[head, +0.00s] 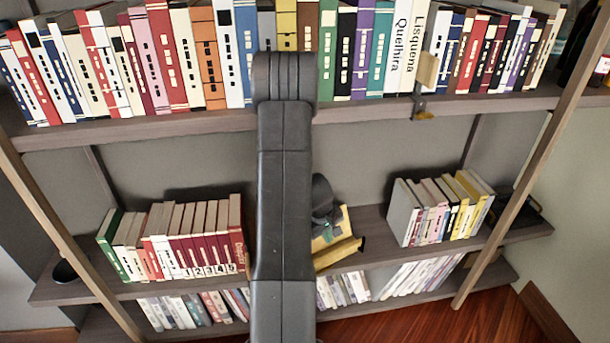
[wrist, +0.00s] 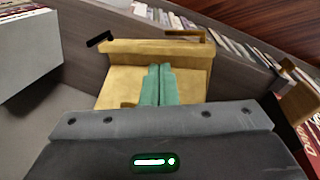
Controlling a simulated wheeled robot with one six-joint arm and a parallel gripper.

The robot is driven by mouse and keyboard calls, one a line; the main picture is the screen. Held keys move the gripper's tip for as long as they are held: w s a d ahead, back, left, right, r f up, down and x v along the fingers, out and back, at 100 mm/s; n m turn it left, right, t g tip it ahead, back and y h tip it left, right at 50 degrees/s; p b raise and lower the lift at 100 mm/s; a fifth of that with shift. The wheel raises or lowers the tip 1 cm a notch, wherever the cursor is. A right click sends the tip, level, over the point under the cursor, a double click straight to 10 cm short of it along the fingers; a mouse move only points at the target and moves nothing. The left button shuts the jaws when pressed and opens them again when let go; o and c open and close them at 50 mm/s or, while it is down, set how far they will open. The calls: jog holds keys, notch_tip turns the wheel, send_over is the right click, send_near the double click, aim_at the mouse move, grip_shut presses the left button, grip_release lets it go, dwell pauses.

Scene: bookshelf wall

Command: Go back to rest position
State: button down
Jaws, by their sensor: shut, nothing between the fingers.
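My gripper (wrist: 159,72) shows in the wrist view with its two teal fingers pressed together and nothing between them. Beyond and beneath the fingers is a yellow, wood-like piece (wrist: 190,84) with a raised ledge and dark metal bits at its corners. I cannot tell whether the fingers touch it. In the head view the gripper (head: 327,233) is low, at the middle shelf, just right of my arm. The yellow piece (head: 340,256) is there beside it. My arm hides part of this area.
The upper shelf (head: 200,122) is packed with upright books, with a wooden block and metal clamp (head: 427,70) in front. On the middle shelf (head: 375,255), red-spined books (head: 205,250) stand left and another group (head: 440,212) right. More books lean below. Slanted posts (head: 540,150) frame the sides.

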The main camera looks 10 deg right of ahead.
aim_at(328, 268)
jog(key=shift+f, duration=0.1)
notch_tip(328, 268, down, 14)
jog(key=b, duration=0.7)
jog(key=shift+s+a+f+b, duration=0.1)
jog(key=shift+a+b, duration=0.05)
jog(key=shift+b, duration=0.25)
jog(key=shift+r+p, duration=0.35)
jog(key=shift+p, duration=0.15)
jog(key=shift+w+d+f, duration=0.2)
jog(key=shift+d, duration=0.25)
jog(key=shift+a+f, duration=0.1)
